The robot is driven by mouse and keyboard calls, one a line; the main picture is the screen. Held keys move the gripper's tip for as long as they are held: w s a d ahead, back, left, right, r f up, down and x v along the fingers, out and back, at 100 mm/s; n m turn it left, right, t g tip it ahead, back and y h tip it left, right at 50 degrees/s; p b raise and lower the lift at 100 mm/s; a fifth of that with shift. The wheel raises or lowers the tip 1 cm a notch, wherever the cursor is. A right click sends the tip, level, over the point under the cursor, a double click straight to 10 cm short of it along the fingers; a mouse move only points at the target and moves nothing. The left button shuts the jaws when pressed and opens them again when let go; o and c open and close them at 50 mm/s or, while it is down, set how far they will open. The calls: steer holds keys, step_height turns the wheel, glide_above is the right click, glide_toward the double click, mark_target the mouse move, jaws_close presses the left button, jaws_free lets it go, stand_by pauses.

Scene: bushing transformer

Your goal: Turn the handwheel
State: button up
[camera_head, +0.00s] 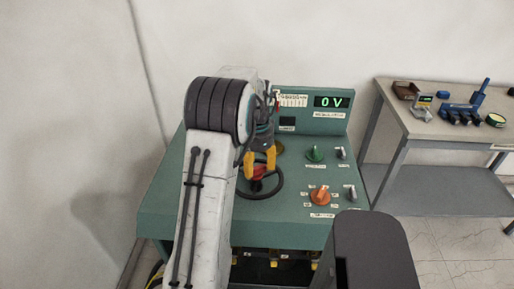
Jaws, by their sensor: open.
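The handwheel (278,187) is a black ring with a red hub (258,172), on the sloped top of the green console at centre. My gripper (260,164), with yellow fingers, is open right over the hub, its fingertips at or just above it. Whether the fingers touch the hub cannot be told.
The green console (290,232) carries a green knob (315,154), an orange knob (320,194) and small dark switches to the right of the wheel. Its display (332,101) reads 0 V. A side table (400,115) with tools stands at right. A white wall is behind.

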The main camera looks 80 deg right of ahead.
mark_target(257, 169)
step_height(257, 169, up, 10)
steer(key=shift+r, duration=0.15)
stand_by(0.3)
stand_by(0.9)
